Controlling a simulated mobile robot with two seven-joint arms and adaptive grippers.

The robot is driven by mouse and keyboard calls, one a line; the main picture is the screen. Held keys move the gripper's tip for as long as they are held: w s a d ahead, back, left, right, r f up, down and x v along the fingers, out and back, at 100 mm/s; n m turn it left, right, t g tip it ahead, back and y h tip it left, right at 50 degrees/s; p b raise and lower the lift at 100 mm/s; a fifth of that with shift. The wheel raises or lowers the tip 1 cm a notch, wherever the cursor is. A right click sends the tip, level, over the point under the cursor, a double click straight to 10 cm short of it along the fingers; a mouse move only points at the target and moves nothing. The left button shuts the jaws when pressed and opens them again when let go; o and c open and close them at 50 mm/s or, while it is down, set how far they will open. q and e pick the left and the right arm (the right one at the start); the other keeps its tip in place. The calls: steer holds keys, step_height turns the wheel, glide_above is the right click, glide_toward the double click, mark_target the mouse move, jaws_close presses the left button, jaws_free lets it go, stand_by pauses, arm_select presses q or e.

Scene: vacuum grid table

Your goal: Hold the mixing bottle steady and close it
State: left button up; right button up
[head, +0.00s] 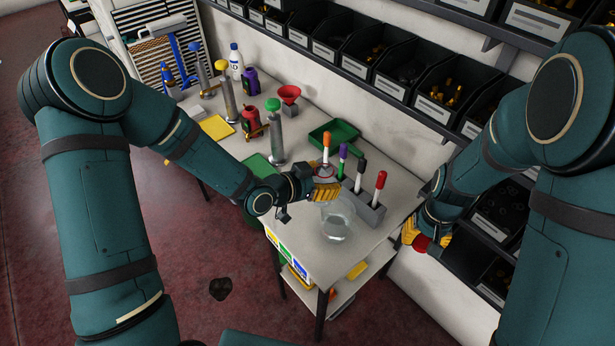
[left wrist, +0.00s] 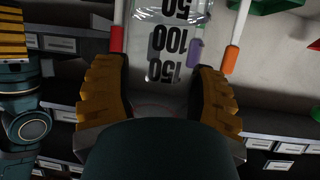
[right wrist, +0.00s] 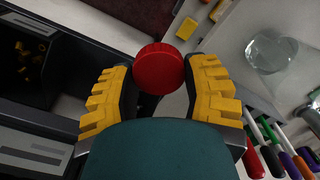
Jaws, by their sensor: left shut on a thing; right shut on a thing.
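The clear mixing bottle, marked 50, 100 and 150, shows between the fingers of my left gripper (left wrist: 160,105); its marked wall (left wrist: 168,45) is upside down in the left wrist view. My right gripper (right wrist: 160,90) is shut on a red round cap (right wrist: 158,68). In the head view the cap (head: 421,242) is to the right, beyond the table edge and apart from the bottle.
A marker holder (head: 364,209) with upright markers is close behind. A green tray (head: 334,134) and a red funnel (head: 289,94) are farther back. Black bins (head: 442,90) line the wall.

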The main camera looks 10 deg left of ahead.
arm_select(q)
steer(key=shift+d+r+m+g+h, duration=0.2)
steer(key=shift+d+m+g+h, duration=0.5)
steer(key=shift+d+m+g, duration=0.4)
steer(key=shift+d+r+m+g+h, duration=0.15)
steer(key=shift+d+m+g+h, duration=0.6)
steer(key=shift+d, duration=0.65)
arm_select(e)
steer(key=w+a+r+m, duration=0.1)
steer(key=w+a+r, duration=0.3)
steer(key=a+r, duration=0.5)
steer(key=w+a+r+m, duration=0.2)
steer(key=w+a+r, duration=0.3)
steer(key=a+r, duration=0.4)
steer(key=shift+a+r+m, duration=0.25)
steer(key=shift+a+m, duration=0.05)
steer(key=shift+a, duration=0.4)
steer(key=shift+f, duration=0.1)
steer(key=shift+f, duration=1.95)
